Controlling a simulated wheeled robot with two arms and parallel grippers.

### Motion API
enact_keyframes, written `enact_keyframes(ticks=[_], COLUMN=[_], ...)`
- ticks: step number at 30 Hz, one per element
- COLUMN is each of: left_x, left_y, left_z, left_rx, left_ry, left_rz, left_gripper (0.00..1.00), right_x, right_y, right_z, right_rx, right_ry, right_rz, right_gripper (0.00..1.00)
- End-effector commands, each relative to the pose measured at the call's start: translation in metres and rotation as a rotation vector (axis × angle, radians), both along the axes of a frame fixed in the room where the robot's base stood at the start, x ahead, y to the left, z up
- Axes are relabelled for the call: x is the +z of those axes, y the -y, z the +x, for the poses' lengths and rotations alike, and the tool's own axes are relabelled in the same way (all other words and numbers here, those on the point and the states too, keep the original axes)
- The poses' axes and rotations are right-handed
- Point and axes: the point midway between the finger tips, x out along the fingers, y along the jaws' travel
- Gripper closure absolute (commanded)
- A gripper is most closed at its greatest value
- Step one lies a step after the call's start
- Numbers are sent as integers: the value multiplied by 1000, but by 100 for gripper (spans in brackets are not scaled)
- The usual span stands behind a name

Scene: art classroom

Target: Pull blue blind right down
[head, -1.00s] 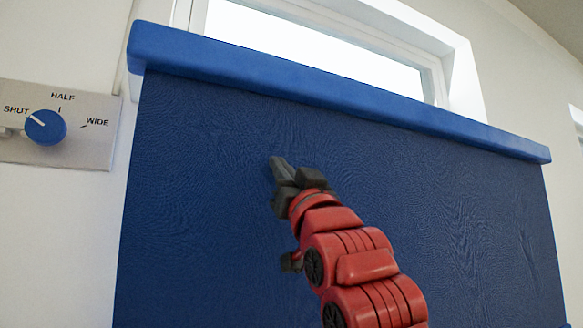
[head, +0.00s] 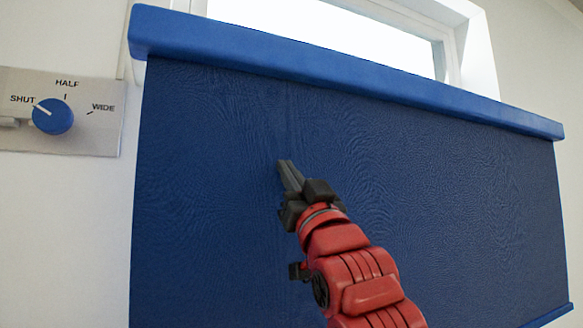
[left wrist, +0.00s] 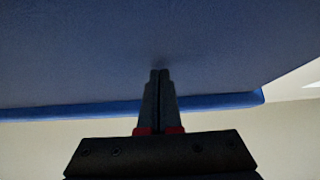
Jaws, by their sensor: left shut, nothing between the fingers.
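The blue blind (head: 420,190) hangs as a broad dark blue sheet below a brighter blue top bar (head: 340,70) in the head view. A bit of its bottom bar shows at the lower right edge. In the left wrist view the blind (left wrist: 80,50) fills the upper part, with a bright blue bar (left wrist: 220,101) along its edge. My left gripper (head: 286,172) is in front of the blind's sheet, shut and empty. Its fingers (left wrist: 158,80) point toward the sheet in the left wrist view; whether they touch it I cannot tell. My right gripper is not in view.
A window (head: 330,35) shows above the top bar. A wall panel (head: 90,135) at the left carries a blue knob (head: 53,117) with the labels SHUT, HALF and WIDE; its pointer is toward SHUT. Pale wall (head: 60,230) is bare below the panel.

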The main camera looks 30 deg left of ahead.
Motion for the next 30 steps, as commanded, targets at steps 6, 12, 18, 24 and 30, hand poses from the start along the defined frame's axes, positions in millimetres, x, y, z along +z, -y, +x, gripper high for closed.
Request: enact_keyframes(ticks=[6, 12, 18, 24, 30], left_x=[-23, -74, -146, -218, -290], left_y=[-3, -3, -3, -4, -4], left_z=[2, 1, 3, 3, 3], left_rx=[5, 7, 7, 6, 6], left_ry=[-9, -7, -9, -11, -11], left_rz=[-4, -4, -3, -4, -4], left_gripper=[100, 100, 100, 100, 100], right_x=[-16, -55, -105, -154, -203], right_y=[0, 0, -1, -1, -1], right_z=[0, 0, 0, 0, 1], right_rx=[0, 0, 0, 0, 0], right_ry=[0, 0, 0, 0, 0], right_rz=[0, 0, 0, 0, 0], right_gripper=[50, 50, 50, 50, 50])
